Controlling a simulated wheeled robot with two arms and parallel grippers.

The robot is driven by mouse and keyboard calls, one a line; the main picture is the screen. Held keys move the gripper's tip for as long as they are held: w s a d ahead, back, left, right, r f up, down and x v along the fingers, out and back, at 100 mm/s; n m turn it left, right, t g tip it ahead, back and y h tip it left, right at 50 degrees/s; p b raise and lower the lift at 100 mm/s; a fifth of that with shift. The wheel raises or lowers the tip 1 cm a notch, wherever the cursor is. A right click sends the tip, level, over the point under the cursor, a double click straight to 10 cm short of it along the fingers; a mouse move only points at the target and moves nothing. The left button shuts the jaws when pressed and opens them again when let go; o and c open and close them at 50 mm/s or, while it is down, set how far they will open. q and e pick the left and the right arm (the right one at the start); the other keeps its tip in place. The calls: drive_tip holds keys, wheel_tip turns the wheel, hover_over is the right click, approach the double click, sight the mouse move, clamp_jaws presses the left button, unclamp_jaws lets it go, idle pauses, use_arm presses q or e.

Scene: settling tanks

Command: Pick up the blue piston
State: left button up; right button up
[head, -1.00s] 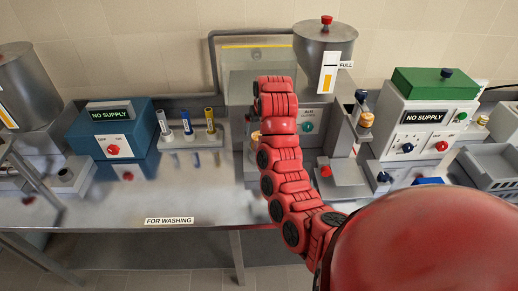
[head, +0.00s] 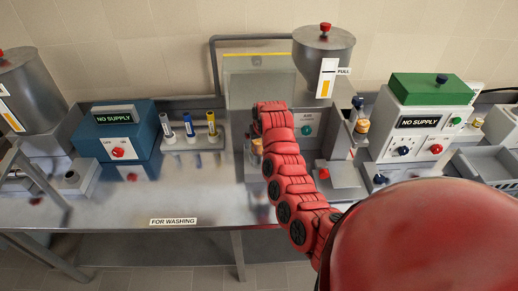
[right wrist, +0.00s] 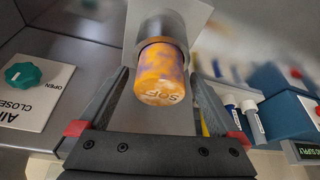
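The blue piston (head: 189,126) stands upright in the middle of a light rack (head: 196,142), between a white piston with a blue top (head: 168,124) and a yellow piston (head: 211,124). In the right wrist view, the pistons appear small and tilted at the right, with the blue one (right wrist: 232,108) near the white one (right wrist: 252,117). My right gripper (right wrist: 158,76) is open. Its fingers lie either side of an orange-purple mottled jar (right wrist: 160,82), with slim gaps visible; contact is unclear. In the head view my red right arm hides this gripper. My left gripper is out of view.
A blue supply box (head: 118,132) stands left of the rack, and a steel hopper (head: 323,58) stands behind my right arm. A green-topped supply box (head: 420,115) is at the right. The bench front around the washing label (head: 173,222) is clear.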

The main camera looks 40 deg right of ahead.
clamp_jaws()
idle(0.3)
